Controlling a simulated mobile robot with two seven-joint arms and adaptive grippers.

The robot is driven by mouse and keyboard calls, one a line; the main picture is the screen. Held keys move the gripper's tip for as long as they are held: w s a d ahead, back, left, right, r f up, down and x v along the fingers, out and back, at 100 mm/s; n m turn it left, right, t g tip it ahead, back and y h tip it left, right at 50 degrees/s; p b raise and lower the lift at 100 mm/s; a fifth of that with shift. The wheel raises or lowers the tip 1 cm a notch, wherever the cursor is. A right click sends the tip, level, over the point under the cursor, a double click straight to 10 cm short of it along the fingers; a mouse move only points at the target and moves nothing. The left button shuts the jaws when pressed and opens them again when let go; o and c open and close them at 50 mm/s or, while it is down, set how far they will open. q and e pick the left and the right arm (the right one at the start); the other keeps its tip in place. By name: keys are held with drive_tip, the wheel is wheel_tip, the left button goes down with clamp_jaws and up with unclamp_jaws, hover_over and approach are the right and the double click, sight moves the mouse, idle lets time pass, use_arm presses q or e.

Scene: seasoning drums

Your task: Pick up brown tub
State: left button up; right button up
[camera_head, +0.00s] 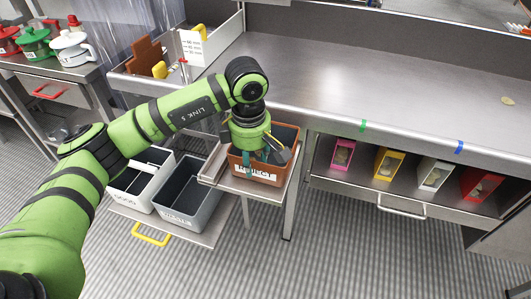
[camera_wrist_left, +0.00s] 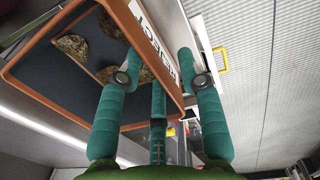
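The brown tub (camera_head: 236,164) with a white "REJECT" label stands on a small shelf below the counter's front edge. It also shows in the left wrist view (camera_wrist_left: 36,50), with a dark inside and several brown lumps (camera_wrist_left: 72,46) in it. My left gripper (camera_head: 262,150) is over the tub's labelled side, pointing down. In the left wrist view its teal fingers (camera_wrist_left: 158,62) are spread apart, one over the tub's inside and one beyond the labelled wall. Whether they touch the wall is not clear. My right gripper is not in view.
Two bins, one white (camera_head: 135,185) and one grey (camera_head: 185,190), stand on a low pull-out shelf left of the tub. Pink, yellow, white and red boxes (camera_head: 388,164) sit under the counter at right. The steel counter (camera_head: 350,85) is mostly clear.

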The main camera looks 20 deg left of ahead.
sight(256, 179)
use_arm(q)
drive_tip(key=f, duration=0.1)
drive_tip(key=f+p, duration=0.1)
drive_tip(key=f, duration=0.1)
drive_tip(key=shift+w+d+f, duration=0.2)
drive_tip(key=shift+f, duration=0.5)
drive_tip(key=c, duration=0.7)
clamp_jaws()
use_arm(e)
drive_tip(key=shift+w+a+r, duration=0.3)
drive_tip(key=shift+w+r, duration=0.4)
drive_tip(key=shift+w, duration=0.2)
use_arm(q)
drive_tip(key=shift+w+r, duration=0.1)
drive_tip(key=shift+r, duration=0.05)
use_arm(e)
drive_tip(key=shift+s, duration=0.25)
